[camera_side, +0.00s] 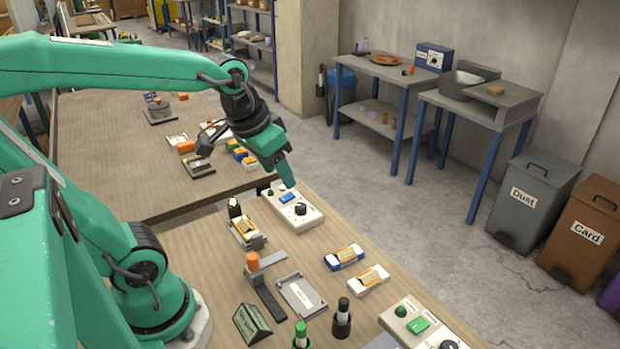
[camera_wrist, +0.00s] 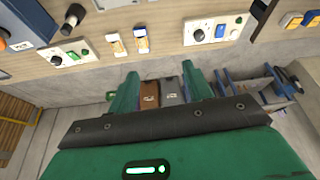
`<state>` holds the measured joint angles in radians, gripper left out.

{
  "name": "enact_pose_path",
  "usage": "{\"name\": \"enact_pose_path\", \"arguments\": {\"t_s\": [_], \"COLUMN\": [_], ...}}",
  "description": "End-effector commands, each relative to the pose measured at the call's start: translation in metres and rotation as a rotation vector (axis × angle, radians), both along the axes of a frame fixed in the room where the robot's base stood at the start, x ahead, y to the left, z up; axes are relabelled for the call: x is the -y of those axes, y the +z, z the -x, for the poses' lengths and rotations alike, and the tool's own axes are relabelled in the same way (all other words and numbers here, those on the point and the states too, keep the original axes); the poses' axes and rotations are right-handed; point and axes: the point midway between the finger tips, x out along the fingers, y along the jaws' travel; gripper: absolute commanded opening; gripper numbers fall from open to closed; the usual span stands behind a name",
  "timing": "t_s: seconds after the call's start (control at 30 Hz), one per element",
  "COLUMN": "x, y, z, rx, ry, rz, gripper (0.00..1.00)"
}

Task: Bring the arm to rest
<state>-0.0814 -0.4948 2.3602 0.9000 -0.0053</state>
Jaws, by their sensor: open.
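My gripper (camera_side: 287,178) hangs in the air at the end of my raised, outstretched green arm. In the side view it is above the far control box (camera_side: 305,217), which has a blue button and a black knob. In the wrist view the two green fingers of my gripper (camera_wrist: 158,75) stand apart with nothing between them. That control box also shows in the wrist view (camera_wrist: 203,22), above the right finger. The exact height of the fingertips over the box is hard to tell.
Bins (camera_side: 533,200) stand on the open floor right.

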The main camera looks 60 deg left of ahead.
Motion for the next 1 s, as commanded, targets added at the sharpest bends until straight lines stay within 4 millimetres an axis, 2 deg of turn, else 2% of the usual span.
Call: {"name": "enact_pose_path", "arguments": {"t_s": [0.2,0.4,1.0], "x": [0.015,0.021,0.022], "y": [0.005,0.005,0.004], "z": [0.03,0.044,0.047], "rx": [0.074,0.109,0.115], "ry": [-0.055,-0.081,-0.086], "rz": [-0.006,-0.007,-0.006], "gripper": [0.5,0.5,0.5]}}
